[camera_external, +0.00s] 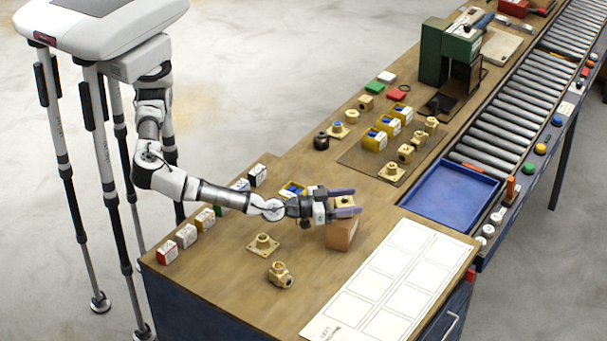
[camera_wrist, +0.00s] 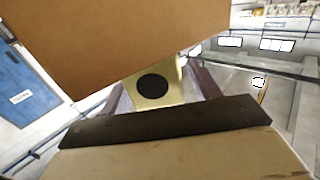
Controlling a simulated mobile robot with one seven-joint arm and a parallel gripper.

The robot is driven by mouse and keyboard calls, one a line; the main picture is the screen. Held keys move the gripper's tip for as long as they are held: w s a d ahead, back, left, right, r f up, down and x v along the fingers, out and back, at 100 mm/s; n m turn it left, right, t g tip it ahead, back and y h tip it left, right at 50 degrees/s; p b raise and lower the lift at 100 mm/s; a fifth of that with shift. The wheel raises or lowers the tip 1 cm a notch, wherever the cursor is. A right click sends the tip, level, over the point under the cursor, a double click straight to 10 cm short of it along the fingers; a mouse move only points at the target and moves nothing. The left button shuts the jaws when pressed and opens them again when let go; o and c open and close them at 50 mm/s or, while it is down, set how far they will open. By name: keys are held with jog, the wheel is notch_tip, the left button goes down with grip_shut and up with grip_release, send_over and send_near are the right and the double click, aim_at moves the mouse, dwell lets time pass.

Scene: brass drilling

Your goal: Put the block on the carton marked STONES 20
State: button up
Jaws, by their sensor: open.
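My gripper (camera_external: 356,201) reaches out level to the right, its two purple fingers apart. A small brass-coloured block (camera_external: 344,202) shows between the fingers, above a plain brown carton (camera_external: 342,235) on the bench. In the wrist view, the block (camera_wrist: 166,100) is pale yellow with a round black hole, and the purple fingers stand on either side of it. The block appears to rest on the carton's top, but the fingers partly hide where they meet. I cannot read STONES 20 on any face shown.
Small labelled boxes (camera_external: 167,252) line the bench's left edge. A flanged brass fitting (camera_external: 263,244) and another brass part (camera_external: 280,274) lie in front. A white printed sheet (camera_external: 395,285) is at the right, with a blue tray (camera_external: 450,195) beyond. Brass parts crowd the board behind.

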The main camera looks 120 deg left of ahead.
aim_at(336, 203)
jog(key=b+v, duration=0.1)
jog(key=v, duration=0.5)
jog(key=shift+s+d+b, duration=0.3)
jog(key=shift+b, duration=0.1)
jog(key=shift+r, duration=0.1)
